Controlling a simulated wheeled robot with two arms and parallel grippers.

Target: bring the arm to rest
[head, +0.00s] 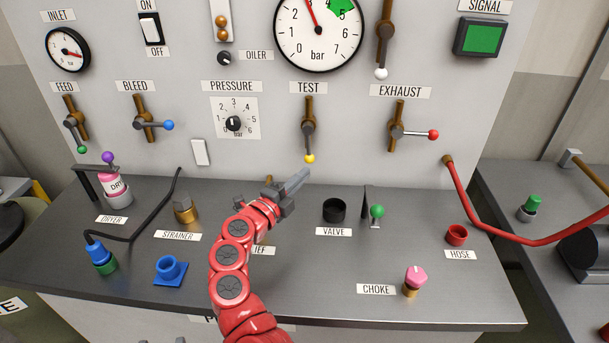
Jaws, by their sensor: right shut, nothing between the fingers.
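My right arm is red and comes up from the bottom middle of the head view over the grey bench. Its gripper (298,181) is shut and empty. It points up and to the right, just below the yellow-tipped TEST lever (309,130) in the picture; I cannot tell the gap. The TEST lever hangs straight down on the panel. Part of the relief label and what stands behind my arm are hidden. My left gripper is not in view.
The bench (330,290) carries a dryer (117,190), strainer (185,208), black valve socket (334,210), green-knobbed lever (377,212), pink-topped choke (415,280) and red hose socket (457,235). A red hose (478,218) arches at the right. The front middle right of the bench is clear.

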